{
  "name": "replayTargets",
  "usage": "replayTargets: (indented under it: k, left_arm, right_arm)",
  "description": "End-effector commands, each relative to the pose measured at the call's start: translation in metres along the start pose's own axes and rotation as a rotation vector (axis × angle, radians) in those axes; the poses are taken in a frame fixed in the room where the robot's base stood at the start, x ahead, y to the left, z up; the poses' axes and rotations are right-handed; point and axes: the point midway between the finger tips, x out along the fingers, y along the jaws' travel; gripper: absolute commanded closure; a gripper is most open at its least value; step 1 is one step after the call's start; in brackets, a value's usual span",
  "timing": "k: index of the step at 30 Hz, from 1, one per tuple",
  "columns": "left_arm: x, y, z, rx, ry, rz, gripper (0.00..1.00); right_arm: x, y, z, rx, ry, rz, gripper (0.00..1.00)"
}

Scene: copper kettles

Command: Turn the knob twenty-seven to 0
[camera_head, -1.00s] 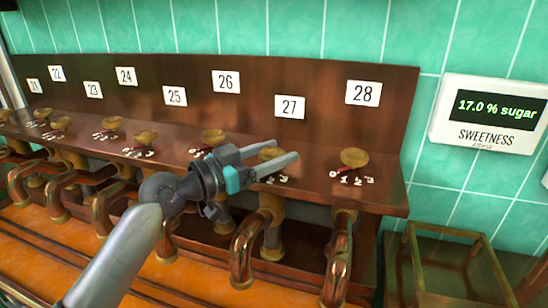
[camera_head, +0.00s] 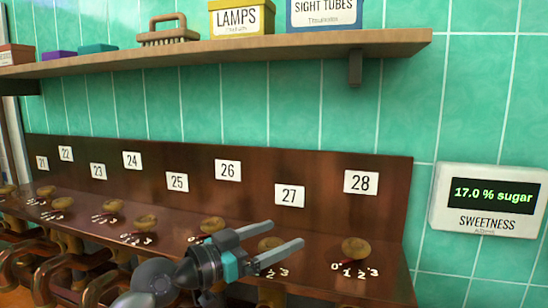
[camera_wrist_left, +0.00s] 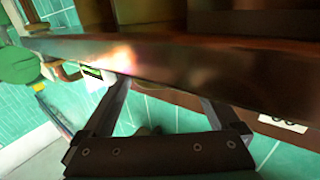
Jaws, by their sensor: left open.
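The knob for twenty-seven (camera_head: 270,243) is a round brass knob on the sloping wooden panel, below the white label 27 (camera_head: 289,195). In the head view it shows between the two fingers of my left gripper (camera_head: 287,233), which is open. I cannot tell whether the fingers touch it. Its dial digits are partly hidden by a finger; 2 and 3 show, and its pointer is hidden. In the left wrist view the open fingers (camera_wrist_left: 165,110) show below a brown wooden edge (camera_wrist_left: 190,75), and no knob can be made out. My right gripper is not in view.
Knob 28 (camera_head: 355,248) stands close to the right, and knob 26 (camera_head: 213,225) to the left behind my gripper. A sweetness display (camera_head: 490,198) on the tiled wall reads 17.0 % sugar. A shelf (camera_head: 220,52) with boxes and a brush hangs above. Copper pipes (camera_head: 85,280) run below.

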Motion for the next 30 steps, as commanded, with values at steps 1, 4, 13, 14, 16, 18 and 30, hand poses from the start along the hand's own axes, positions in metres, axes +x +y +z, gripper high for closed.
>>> replayTargets:
  k: [1,4,13,14,16,18,30]
  left_arm:
    - [0.000,0.000,-0.013,0.006,0.002,0.000,0.04]
    - [0.000,0.000,-0.037,0.007,0.003,0.000,0.04]
    - [0.000,0.000,-0.112,0.007,0.003,-0.001,0.04]
    - [0.000,0.000,-0.120,0.006,0.003,-0.001,0.04]
    - [0.000,0.000,-0.135,0.005,0.002,-0.001,0.04]
    - [0.000,0.000,-0.150,0.004,0.002,-0.001,0.04]
    - [0.000,0.000,-0.185,0.000,-0.001,0.000,0.04]
  right_arm:
    - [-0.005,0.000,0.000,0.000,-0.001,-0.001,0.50]
    - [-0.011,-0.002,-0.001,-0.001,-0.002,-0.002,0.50]
    - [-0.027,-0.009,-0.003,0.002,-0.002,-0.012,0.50]
    - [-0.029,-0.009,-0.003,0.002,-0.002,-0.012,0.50]
    - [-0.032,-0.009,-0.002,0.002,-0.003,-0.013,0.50]
    - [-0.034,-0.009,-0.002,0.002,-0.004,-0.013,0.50]
    - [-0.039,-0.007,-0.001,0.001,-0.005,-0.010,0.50]
